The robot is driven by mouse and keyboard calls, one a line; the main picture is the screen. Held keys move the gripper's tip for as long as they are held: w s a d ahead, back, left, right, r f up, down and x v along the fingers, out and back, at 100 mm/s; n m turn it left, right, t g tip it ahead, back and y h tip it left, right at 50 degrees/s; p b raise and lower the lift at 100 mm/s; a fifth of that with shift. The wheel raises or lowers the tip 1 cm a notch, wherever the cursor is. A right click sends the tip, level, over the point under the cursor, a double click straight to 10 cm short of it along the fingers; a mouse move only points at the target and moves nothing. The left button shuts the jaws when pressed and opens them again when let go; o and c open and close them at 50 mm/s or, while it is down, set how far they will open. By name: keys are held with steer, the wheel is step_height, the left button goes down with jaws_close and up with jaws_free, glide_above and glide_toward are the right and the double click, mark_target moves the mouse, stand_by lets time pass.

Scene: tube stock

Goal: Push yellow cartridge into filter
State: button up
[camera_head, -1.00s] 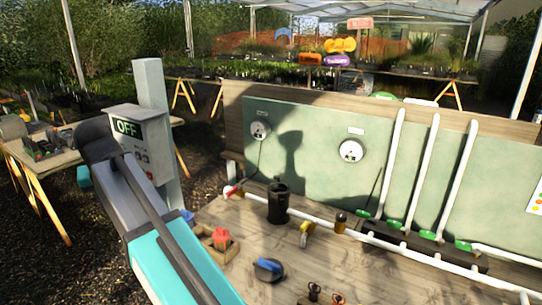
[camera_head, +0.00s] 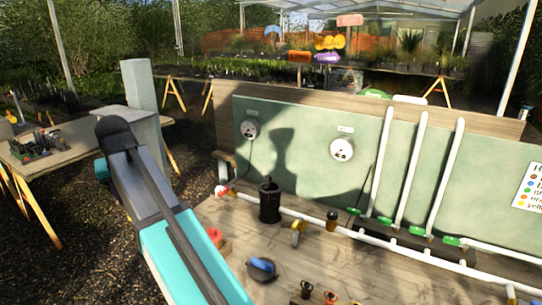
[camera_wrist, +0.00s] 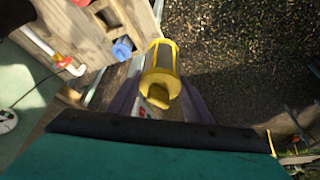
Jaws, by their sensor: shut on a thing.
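The yellow cartridge (camera_wrist: 159,66), a ribbed cylinder with dark panels, is between the two dark purple fingers of my gripper (camera_wrist: 158,98) in the wrist view. My gripper is shut on it, above dark gravel. In the head view my arm crosses the lower left; the gripper and cartridge do not show there. A black cylindrical canister (camera_head: 270,203), which looks like the filter housing, stands upright on the wooden bench by the white pipe. The cartridge is apart from it.
The wooden bench (camera_head: 338,262) holds a blue-handled round part (camera_head: 262,269), a yellow valve handle (camera_head: 298,232) and small fittings. A green back panel (camera_head: 290,140) with gauges and upright white pipes stands behind. A side table (camera_head: 60,150) is at left. Gravel lies between.

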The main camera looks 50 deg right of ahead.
steer(key=d+p, duration=0.3)
steer(key=d, duration=2.1)
steer(key=s+d+f+p, duration=0.1)
steer(key=s+d, duration=0.3)
steer(key=d, duration=0.8)
steer(key=s+d+f+p, duration=0.1)
steer(key=s+d, duration=0.4)
steer(key=d, duration=0.7)
steer(key=shift+n+p, duration=0.4)
steer(key=shift+p, duration=0.35)
steer(key=shift+s+d+f, duration=0.1)
steer(key=shift+f, duration=0.2)
steer(key=shift+f+b, duration=1.4)
steer(key=shift+f, duration=1.3)
steer(key=shift+s+f+b, duration=0.15)
steer(key=shift+f+b, duration=0.85)
steer(key=shift+f, duration=1.4)
